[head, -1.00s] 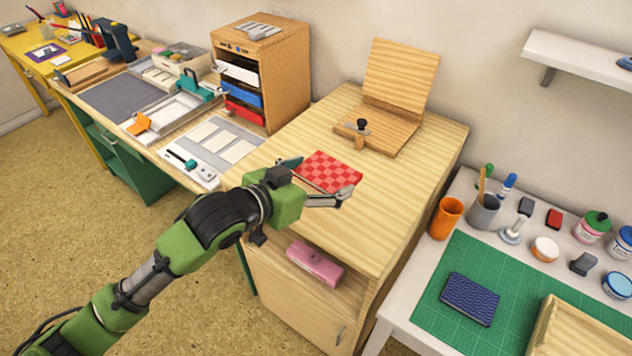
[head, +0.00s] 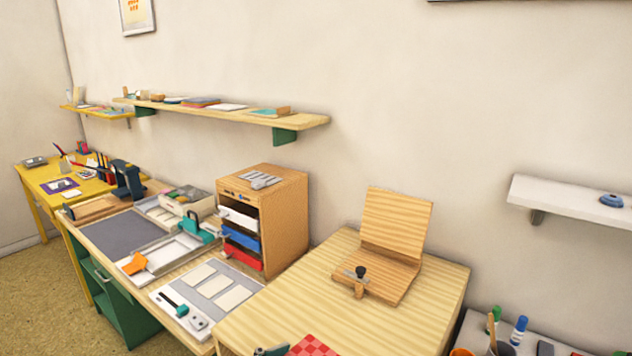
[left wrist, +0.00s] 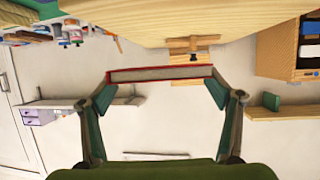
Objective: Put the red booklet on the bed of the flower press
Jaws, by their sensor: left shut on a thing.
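The red booklet (head: 313,346) with a checked cover shows at the bottom edge of the head view, partly cut off. In the left wrist view my left gripper (left wrist: 160,76) is shut on the booklet, its two fingers at opposite ends; the booklet (left wrist: 150,74) is seen edge-on. In the head view only a bit of one finger (head: 272,350) shows. The wooden flower press (head: 392,284) stands open on the light wood cabinet top, its lid (head: 397,222) raised at the back. Its bed is bare, with a dark knob at the front. My right gripper is not in view.
A wooden drawer unit (head: 282,215) stands left of the cabinet top (head: 290,305). A white wall shelf (head: 565,200) is at the right. Pens and pots (head: 496,330) stand at the lower right. The cabinet top before the press is clear.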

